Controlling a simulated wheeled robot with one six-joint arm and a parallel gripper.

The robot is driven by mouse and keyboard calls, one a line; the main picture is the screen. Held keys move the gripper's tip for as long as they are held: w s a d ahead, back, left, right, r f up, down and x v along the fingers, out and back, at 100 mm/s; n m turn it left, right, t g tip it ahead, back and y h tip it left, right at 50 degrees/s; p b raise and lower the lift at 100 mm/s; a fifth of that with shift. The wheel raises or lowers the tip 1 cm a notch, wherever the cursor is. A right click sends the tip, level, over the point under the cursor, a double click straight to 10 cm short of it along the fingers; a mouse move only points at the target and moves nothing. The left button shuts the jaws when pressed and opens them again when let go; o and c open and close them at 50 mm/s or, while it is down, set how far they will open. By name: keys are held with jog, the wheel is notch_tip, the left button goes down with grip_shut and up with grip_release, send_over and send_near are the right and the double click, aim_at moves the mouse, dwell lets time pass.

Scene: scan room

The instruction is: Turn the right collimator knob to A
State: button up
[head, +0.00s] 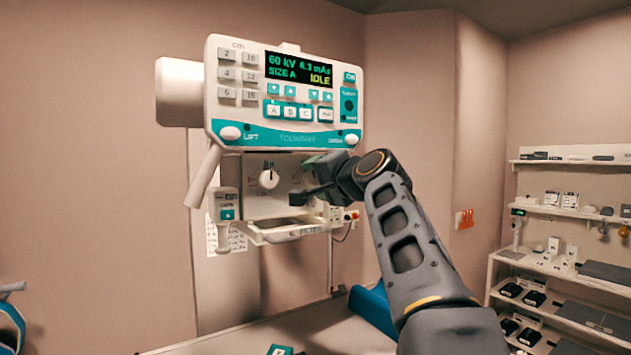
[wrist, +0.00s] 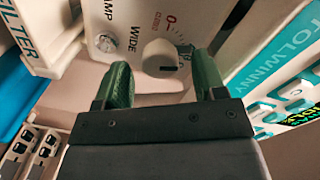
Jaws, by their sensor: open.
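The collimator box (head: 250,200) hangs under the white and teal control unit. Its left white knob (head: 268,179) shows in the head view with a dark pointer mark upward. My gripper (head: 303,178) is at the right part of the box face and hides the right knob there. In the wrist view a round white knob (wrist: 160,55) with a short dark line near its lower edge lies between the green fingertips of my open gripper (wrist: 162,75). Lettering "WIDE" and a red "0" stand beside it. I cannot tell whether the fingers touch it.
The control unit (head: 222,110), with a display reading SIZE A and IDLE, is just above my gripper. A tray-like rail (head: 285,232) juts out below the box. A small side box (head: 226,205) is at left. Shelves (head: 560,208) stand far right.

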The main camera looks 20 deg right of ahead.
jog(key=s+d+b, duration=0.1)
jog(key=s+b, duration=0.1)
jog(key=s, duration=1)
jog(key=shift+s+d+r+b, duration=0.15)
jog(key=shift+d+r+b, duration=0.15)
jog(key=shift+b, duration=0.1)
jog(key=w+d+f+g+h, duration=0.1)
jog(key=d+f+g, duration=0.15)
jog(key=f, duration=0.45)
jog(key=w+d+f+g+h, duration=0.1)
jog(key=d+f+h, duration=0.15)
jog(key=f, duration=0.35)
notch_tip(320, 180, down, 13)
jog(key=a+n+g, duration=0.2)
jog(key=a+g, duration=0.1)
jog(key=g, duration=0.1)
jog(key=s+a+f+n+g+p, duration=0.1)
jog(key=s+a+f+n+g, duration=0.2)
jog(key=a+f, duration=0.4)
jog(key=s+a+f+n+g+y+p, duration=0.1)
jog(key=s+a+f+n+g, duration=0.2)
jog(key=f, duration=1.1)
jog(key=s+a+n, duration=0.3)
jog(key=s+a, duration=0.1)
jog(key=shift+s+a+f, duration=0.25)
jog(key=shift+s+a, duration=0.05)
